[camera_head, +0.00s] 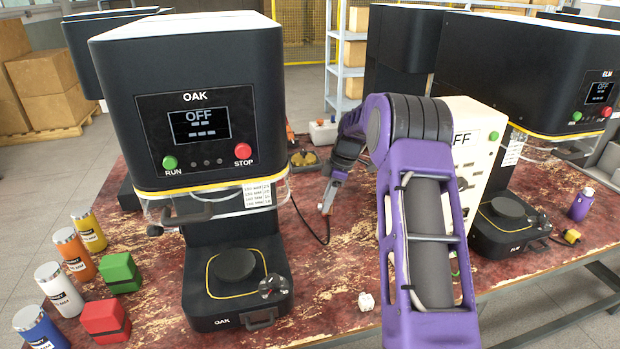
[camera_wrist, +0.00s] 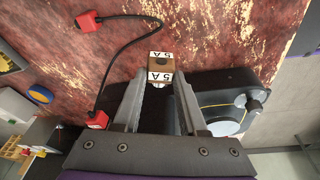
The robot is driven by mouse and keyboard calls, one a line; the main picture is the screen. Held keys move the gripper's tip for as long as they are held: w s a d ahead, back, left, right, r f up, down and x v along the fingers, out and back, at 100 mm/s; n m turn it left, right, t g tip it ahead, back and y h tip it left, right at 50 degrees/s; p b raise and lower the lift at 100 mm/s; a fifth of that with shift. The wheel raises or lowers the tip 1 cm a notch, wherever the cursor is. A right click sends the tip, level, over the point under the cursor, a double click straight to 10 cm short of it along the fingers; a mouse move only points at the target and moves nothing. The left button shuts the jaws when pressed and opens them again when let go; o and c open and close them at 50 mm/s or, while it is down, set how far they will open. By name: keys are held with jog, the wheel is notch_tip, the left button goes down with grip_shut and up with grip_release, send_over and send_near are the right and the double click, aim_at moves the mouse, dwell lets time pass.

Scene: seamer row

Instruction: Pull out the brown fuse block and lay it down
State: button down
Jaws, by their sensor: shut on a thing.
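The brown fuse block (camera_wrist: 160,64), with white "5A" labels on two faces, sits between my fingertips in the wrist view. My gripper (camera_wrist: 160,88) is shut on it, with one finger on each side. Red table top shows beyond the block; I cannot tell whether it touches the table or hangs above it. In the head view my gripper (camera_head: 325,208) points down, right of the OAK machine (camera_head: 188,100). The block is too small there to make out clearly.
A black cable with red plugs (camera_wrist: 86,22) lies beside the block. A small cream block (camera_head: 366,301) sits near the front edge. Tumblers (camera_head: 60,291) and red (camera_head: 106,322) and green (camera_head: 121,273) blocks stand at left. The ELM machine (camera_head: 510,215) stands at right.

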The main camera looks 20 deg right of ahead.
jog(key=shift+s+d+f+m+b, duration=0.45)
jog(key=shift+s+d+f+b, duration=0.55)
jog(key=shift+f, duration=1.3)
jog(key=shift+s+d+f+m+b, duration=0.6)
jog(key=shift+s+f, duration=0.7)
jog(key=shift+f, duration=1)
jog(key=shift+s+d+f+m+b, duration=0.45)
jog(key=shift+s+f+b, duration=0.65)
jog(key=shift+f, duration=1.2)
jog(key=shift+c, duration=1.9)
grip_release()
jog(key=shift+r, duration=0.15)
notch_tip(320, 180, up, 10)
jog(key=p, duration=0.1)
